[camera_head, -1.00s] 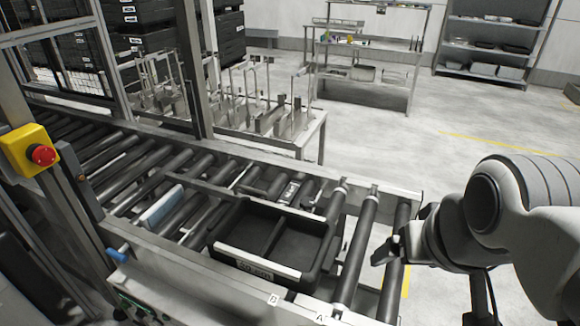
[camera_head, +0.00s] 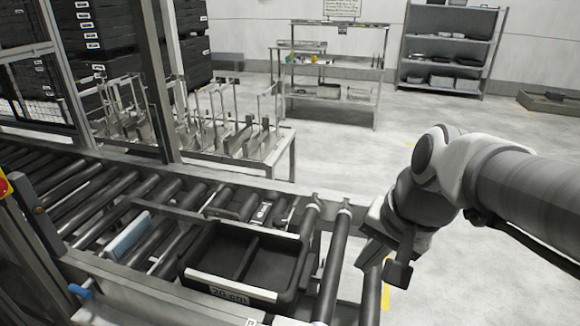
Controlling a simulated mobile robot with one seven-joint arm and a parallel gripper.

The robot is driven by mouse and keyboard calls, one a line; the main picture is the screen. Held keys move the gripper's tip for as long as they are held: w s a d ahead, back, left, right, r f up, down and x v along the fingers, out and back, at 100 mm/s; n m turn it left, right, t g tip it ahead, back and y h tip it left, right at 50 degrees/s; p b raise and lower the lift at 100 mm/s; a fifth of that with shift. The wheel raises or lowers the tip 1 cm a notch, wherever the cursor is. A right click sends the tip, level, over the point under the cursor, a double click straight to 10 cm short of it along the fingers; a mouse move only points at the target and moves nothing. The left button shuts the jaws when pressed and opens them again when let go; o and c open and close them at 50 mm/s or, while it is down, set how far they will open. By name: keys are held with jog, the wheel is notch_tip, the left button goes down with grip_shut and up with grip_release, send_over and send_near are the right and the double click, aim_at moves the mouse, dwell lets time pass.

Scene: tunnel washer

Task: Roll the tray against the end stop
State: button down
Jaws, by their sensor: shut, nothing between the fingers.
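The tray (camera_head: 294,293) is black and open, with a divider across the inside and a pale label on its front edge. It sits on the roller conveyor and looks empty. My gripper (camera_head: 385,262) is shut and empty, to the right of the tray near the last rollers. It is apart from the tray, with a roller between them. A blue-grey block (camera_head: 127,236) stands among the rollers left of the tray. I cannot tell for certain which part is the end stop.
Rollers (camera_head: 85,208) run left from the tray between metal side rails. Behind stands a table (camera_head: 268,146) with upright metal fixtures. A post (camera_head: 148,80) rises at the conveyor's back edge. A workbench and shelf stand farther back.

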jog(key=w+d+f+m+g+y+b, duration=0.1)
jog(key=w+d+f+m+y+b, duration=0.1)
jog(key=w+f+m, duration=0.5)
jog(key=w+d+f+m+g+y+b, duration=0.1)
jog(key=w+d+f+m+y+b, duration=0.15)
jog(key=w+f+m, duration=0.45)
jog(key=shift+m+h, duration=0.25)
jog(key=shift+m, duration=0.45)
jog(key=x, duration=0.3)
jog(key=s+x, duration=0.1)
jog(key=x, duration=0.5)
jog(key=shift+s+a+f, duration=0.1)
jog(key=shift+s+f, duration=0.2)
jog(key=shift+f, duration=0.2)
jog(key=a, duration=0.1)
jog(key=w+a, duration=0.1)
jog(key=a, duration=0.1)
jog(key=shift+w+r, duration=0.1)
jog(key=shift+w+a, duration=0.1)
jog(key=shift+a, duration=0.35)
jog(key=p, duration=0.7)
send_near(223, 260)
jog(key=x, duration=0.4)
jog(key=shift+s+d+f, duration=0.2)
jog(key=shift+f, duration=0.2)
jog(key=shift+w+a+f, duration=0.1)
jog(key=shift+w+a, duration=0.05)
jog(key=shift+a, duration=0.3)
